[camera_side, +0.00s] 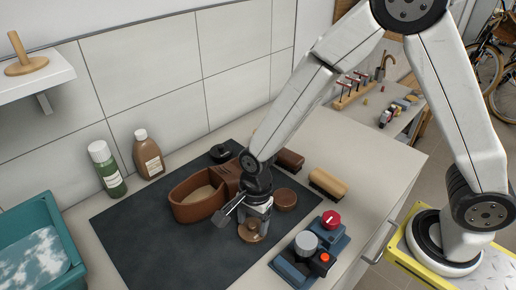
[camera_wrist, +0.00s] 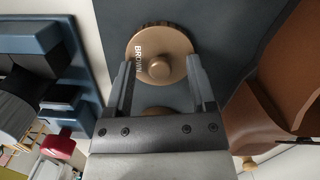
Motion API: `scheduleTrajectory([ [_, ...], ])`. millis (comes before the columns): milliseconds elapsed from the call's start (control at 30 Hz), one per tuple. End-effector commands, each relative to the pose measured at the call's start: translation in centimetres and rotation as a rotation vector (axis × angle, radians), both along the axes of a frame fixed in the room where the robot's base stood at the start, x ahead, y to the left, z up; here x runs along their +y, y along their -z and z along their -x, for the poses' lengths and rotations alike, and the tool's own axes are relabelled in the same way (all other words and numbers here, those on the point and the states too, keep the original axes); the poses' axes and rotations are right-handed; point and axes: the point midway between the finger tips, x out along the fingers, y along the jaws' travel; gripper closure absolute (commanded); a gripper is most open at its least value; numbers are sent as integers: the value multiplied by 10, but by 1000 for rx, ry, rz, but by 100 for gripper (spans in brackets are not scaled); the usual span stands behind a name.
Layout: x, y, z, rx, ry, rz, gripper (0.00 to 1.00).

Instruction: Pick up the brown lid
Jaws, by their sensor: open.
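The brown lid (camera_wrist: 160,42) is a round tan-brown disc with a central knob and the word BROWN on it. It lies flat on the dark mat (camera_side: 165,255). In the side view the lid (camera_side: 252,237) shows just below my gripper (camera_side: 256,220), which partly covers it. My gripper (camera_wrist: 161,80) is open, and in the wrist view its fingers reach to either side of the lid's near part. I cannot tell whether they touch it. A round brown tin (camera_side: 285,199) stands right of my gripper.
A brown caddy (camera_side: 190,208) stands close on the left. A blue device (camera_side: 293,270) with knobs is at the lower right. Brushes (camera_side: 327,184), two bottles (camera_side: 149,155) and a teal basin (camera_side: 40,258) stand around. The mat's front left is clear.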

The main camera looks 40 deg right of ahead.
Motion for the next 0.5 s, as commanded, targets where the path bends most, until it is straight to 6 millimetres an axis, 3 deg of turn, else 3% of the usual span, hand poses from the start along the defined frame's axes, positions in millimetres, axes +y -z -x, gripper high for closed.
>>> scheduleTrajectory([
  [500, 0, 1, 0, 0, 1, 0, 29],
])
